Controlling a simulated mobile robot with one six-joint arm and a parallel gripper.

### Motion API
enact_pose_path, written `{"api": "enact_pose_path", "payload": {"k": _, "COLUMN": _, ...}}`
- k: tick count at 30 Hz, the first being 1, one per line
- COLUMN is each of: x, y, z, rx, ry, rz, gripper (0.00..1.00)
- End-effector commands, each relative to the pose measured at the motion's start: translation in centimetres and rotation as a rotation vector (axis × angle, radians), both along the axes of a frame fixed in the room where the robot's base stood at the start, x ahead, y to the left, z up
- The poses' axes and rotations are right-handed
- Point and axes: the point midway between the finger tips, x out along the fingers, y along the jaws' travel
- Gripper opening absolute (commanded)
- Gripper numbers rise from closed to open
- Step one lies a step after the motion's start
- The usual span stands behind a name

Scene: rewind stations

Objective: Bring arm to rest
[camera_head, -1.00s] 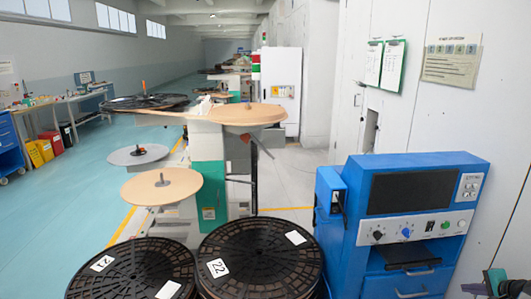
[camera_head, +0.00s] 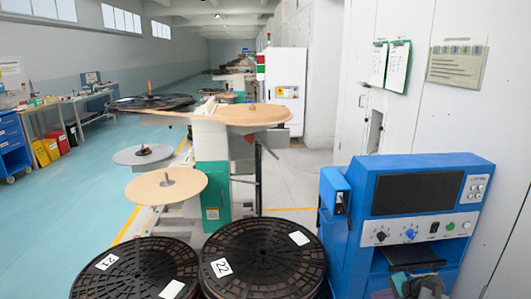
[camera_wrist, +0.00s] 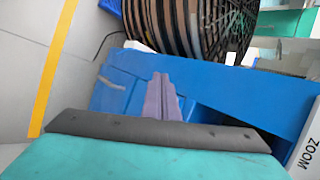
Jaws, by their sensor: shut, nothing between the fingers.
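My gripper (camera_wrist: 160,80) shows in the wrist view as two pale purple fingers side by side, shut with nothing between them. They point towards the blue machine (camera_wrist: 218,82) and overlap its front in the picture; I cannot tell the gap. In the head view, the blue machine (camera_head: 342,240) stands at the right, with a dark screen and knobs. A dark and green part of my arm shows low in front of it, cut off by the bottom edge. Most of the arm is out of view.
Stacked black reels, one labelled 21 (camera_head: 132,268) and one labelled 22 (camera_head: 262,252), stand left of the machine. Beyond stands a rewind station (camera_head: 212,160) with round plates. Open teal floor (camera_head: 75,195) lies left.

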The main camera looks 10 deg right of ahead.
Motion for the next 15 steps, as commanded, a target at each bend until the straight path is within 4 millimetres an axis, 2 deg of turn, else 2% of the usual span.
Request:
{"api": "enact_pose_path", "payload": {"k": 1, "x": 0.4, "y": 2.5, "z": -1.1, "rx": 0.005, "ry": 0.017, "rz": 0.034, "gripper": 0.00}}
{"api": "enact_pose_path", "payload": {"k": 8, "x": 1.0, "y": 12.1, "z": -5.6, "rx": 0.018, "ry": 0.091, "rz": 0.169, "gripper": 0.00}}
{"api": "enact_pose_path", "payload": {"k": 15, "x": -0.6, "y": 21.7, "z": -10.2, "rx": 0.013, "ry": 0.177, "rz": 0.323, "gripper": 0.00}}
